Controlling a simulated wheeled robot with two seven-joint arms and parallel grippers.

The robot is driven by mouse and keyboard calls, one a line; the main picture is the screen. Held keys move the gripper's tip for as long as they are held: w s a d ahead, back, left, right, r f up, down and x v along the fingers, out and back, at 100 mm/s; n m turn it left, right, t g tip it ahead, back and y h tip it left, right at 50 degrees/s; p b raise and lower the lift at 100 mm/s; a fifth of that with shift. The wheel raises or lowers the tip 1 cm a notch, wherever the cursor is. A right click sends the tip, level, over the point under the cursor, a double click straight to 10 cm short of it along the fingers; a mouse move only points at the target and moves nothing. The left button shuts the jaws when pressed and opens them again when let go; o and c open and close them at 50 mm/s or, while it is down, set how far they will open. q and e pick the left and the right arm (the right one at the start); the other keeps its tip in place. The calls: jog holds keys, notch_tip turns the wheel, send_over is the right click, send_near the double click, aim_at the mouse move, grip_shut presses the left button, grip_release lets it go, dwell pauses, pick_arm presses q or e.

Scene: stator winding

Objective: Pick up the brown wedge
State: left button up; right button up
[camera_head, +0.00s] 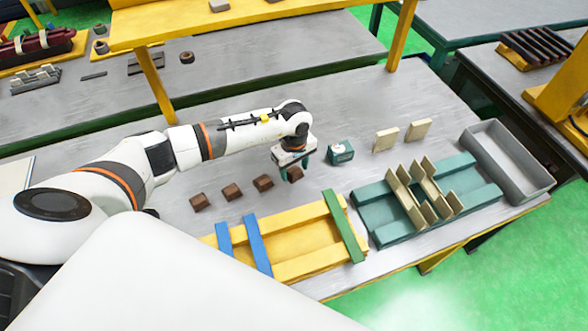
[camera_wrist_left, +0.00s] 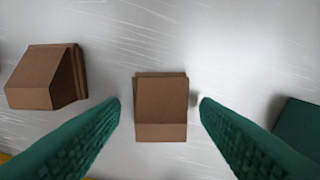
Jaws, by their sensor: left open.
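Several brown wedges lie in a row on the grey table. The rightmost brown wedge (camera_head: 295,174) is under my left gripper (camera_head: 293,165) in the head view, partly hidden by it. In the left wrist view this wedge (camera_wrist_left: 161,106) sits between the two green fingers of my left gripper (camera_wrist_left: 160,102), with a gap on each side. The gripper is open. Another brown wedge (camera_wrist_left: 45,78) lies to the left in the wrist view. Three more wedges show in the head view, such as the one beside the gripper (camera_head: 263,183). My right gripper is not in view.
A teal box (camera_head: 340,152) stands just right of the gripper. Two beige pieces (camera_head: 386,139) stand behind it. A yellow frame (camera_head: 305,243) with blue and green bars lies in front. A teal fixture (camera_head: 380,208) and a grey tray (camera_head: 476,136) are at right.

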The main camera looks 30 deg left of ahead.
pick_arm(q)
jog(key=shift+f, duration=0.1)
jog(key=c, duration=1.1)
